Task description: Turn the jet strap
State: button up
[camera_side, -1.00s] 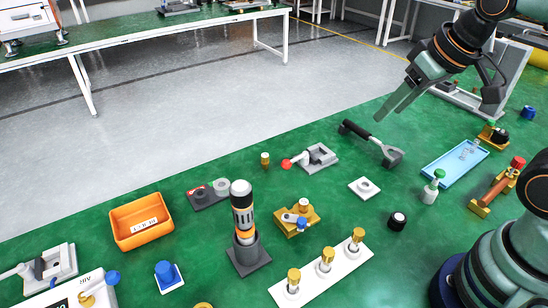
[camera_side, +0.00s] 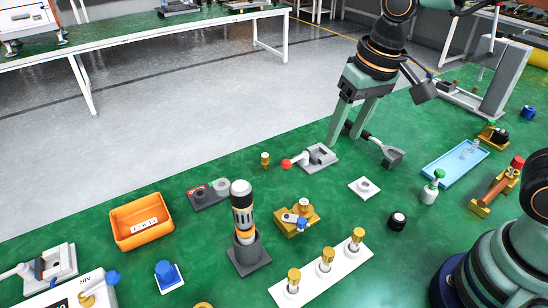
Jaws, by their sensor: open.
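A brass block (camera_side: 284,225) stands near the middle of the table with a grey bar (camera_side: 291,218) lying across its top, which looks like the jet strap. A blue knob (camera_side: 302,223) sits at the bar's right end, and a brass-topped part stands beside it. My gripper (camera_side: 346,138) is open, fingers pointing down, behind and to the right of the brass block. Its fingertips are near the black handle end of a grey-headed tool (camera_side: 390,155). I cannot tell whether the fingers are around the handle or in front of it. Nothing is seen held.
A dark cylinder in a grey stand (camera_side: 249,255) rises to the block's left. A white strip (camera_side: 345,262) with brass-topped parts lies in front. An orange bin (camera_side: 142,221) stands left, a blue tray (camera_side: 440,172) right.

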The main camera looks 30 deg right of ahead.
jog(key=g, duration=0.2)
send_over(302, 221)
notch_tip(302, 221, down, 5)
jog(key=shift+m+h, duration=0.3)
jog(key=shift+h, duration=0.1)
notch_tip(302, 221, down, 12)
jog(key=shift+c, duration=0.4)
